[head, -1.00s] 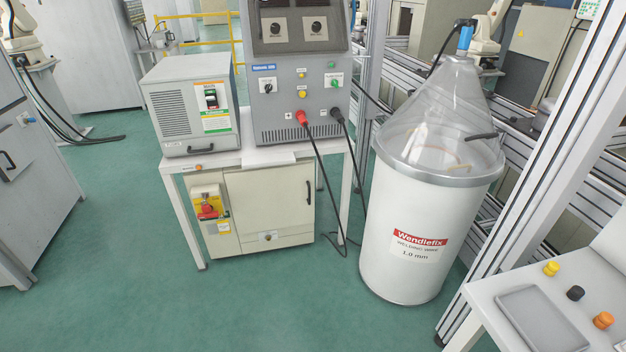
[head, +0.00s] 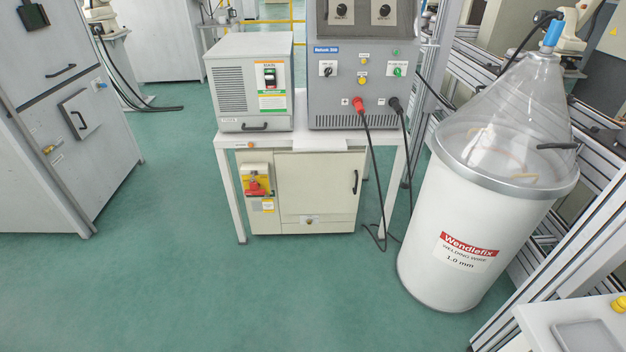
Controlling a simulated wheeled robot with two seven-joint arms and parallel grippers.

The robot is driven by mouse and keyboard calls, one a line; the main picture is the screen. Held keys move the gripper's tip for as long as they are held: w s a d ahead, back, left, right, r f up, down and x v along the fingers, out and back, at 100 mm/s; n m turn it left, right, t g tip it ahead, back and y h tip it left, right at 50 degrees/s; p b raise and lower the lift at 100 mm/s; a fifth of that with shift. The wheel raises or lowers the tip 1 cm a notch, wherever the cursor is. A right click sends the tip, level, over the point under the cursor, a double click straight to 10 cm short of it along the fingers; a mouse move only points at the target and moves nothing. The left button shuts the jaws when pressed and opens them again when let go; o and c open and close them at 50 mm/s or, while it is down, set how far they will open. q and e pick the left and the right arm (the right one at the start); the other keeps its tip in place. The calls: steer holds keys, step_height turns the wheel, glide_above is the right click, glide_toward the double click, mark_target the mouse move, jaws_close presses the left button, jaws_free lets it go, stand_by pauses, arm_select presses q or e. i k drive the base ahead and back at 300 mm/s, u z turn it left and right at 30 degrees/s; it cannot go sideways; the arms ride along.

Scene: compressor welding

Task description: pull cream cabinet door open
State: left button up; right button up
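The cream cabinet (head: 262,221) stands on the floor under a white table, near the middle of the head view. Its door (head: 315,187) looks closed and has a dark vertical handle (head: 355,182) near its right edge. A red and yellow rotary switch (head: 256,181) is on the cabinet's left part. A small round knob (head: 309,221) sits on the panel below the door. Neither of my grippers is in view.
The white table (head: 242,140) carries a grey power unit (head: 366,70) and a cream box (head: 240,85). Cables hang beside the table's right leg. A white welding wire drum (head: 470,225) stands right. A grey cabinet (head: 60,120) stands left. Green floor (head: 250,300) in front is clear.

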mark_target(307, 183)
steer(key=u, duration=0.05)
steer(key=i, duration=1.25)
steer(key=z, duration=1.85)
